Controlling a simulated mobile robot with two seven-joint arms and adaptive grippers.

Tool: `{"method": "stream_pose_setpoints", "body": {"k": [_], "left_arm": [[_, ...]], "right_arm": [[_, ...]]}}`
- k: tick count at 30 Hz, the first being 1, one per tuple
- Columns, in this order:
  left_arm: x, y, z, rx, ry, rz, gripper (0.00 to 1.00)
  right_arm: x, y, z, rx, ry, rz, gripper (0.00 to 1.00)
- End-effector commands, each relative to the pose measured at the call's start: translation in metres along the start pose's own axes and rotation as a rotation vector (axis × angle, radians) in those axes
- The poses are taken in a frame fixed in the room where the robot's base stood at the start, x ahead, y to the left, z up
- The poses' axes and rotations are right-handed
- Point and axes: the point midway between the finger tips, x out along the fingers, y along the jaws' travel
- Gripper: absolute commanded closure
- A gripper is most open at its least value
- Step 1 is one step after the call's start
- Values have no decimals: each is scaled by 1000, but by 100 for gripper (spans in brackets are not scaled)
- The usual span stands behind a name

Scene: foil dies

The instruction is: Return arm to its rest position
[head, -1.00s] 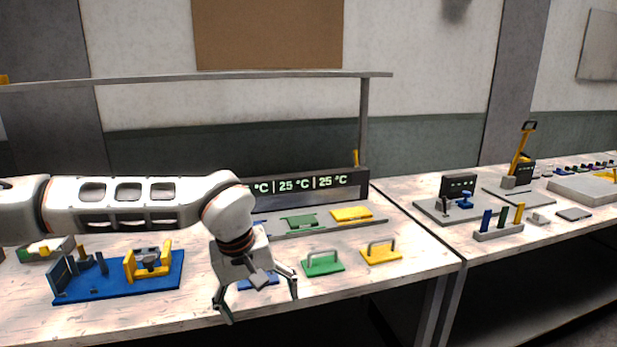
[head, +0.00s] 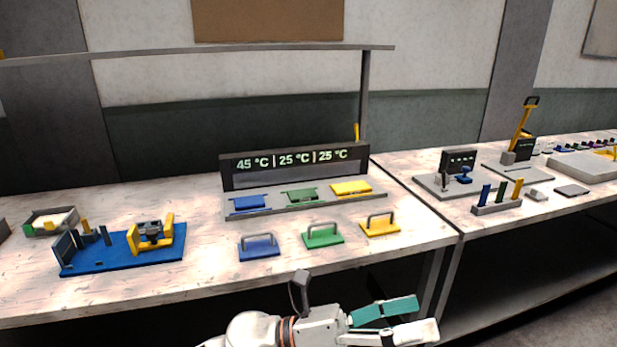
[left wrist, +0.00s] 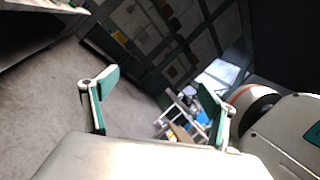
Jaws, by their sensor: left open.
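My left arm crosses the bottom of the head view, in front of and below the table edge. Its left gripper (head: 418,318) points right, with teal finger pads. In the left wrist view the gripper (left wrist: 158,92) has its two fingers spread apart, with nothing between them. The floor and distant furniture show beyond the fingers. My right gripper shows in neither view.
On the table stand a display unit (head: 295,158) reading 45, 25 and 25 °C, blue (head: 259,251), green (head: 323,239) and yellow (head: 380,228) handled plates, and a blue fixture board (head: 120,258). A second table holds a grey holder (head: 497,208) with coloured pieces.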

Motion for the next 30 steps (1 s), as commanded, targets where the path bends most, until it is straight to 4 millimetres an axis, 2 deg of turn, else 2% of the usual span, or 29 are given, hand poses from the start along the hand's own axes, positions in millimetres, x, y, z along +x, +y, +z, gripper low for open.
{"method": "stream_pose_setpoints", "body": {"k": [5, 7, 11, 13, 17, 21, 24, 27, 30], "left_arm": [[-41, 38, 21, -403, -311, 102, 14], [-65, 57, 22, -562, -432, 140, 14], [-120, 96, 11, -850, -663, 211, 14], [-155, 116, -4, -1002, -790, 248, 14], [-225, 145, -48, -1273, -1034, 314, 14], [-298, 161, -110, -1523, -1289, 375, 14], [-346, 160, -159, -1674, -1468, 412, 14], [-388, 152, -206, -1795, -1633, 444, 14], [-420, 141, -245, -1882, -1769, 466, 14]], "right_arm": [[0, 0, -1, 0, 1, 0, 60], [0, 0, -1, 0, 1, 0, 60], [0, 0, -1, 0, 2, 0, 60], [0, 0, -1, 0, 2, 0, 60], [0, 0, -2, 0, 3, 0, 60], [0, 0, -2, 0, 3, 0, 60], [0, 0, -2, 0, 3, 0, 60], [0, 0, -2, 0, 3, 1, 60], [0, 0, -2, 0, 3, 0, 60]]}}
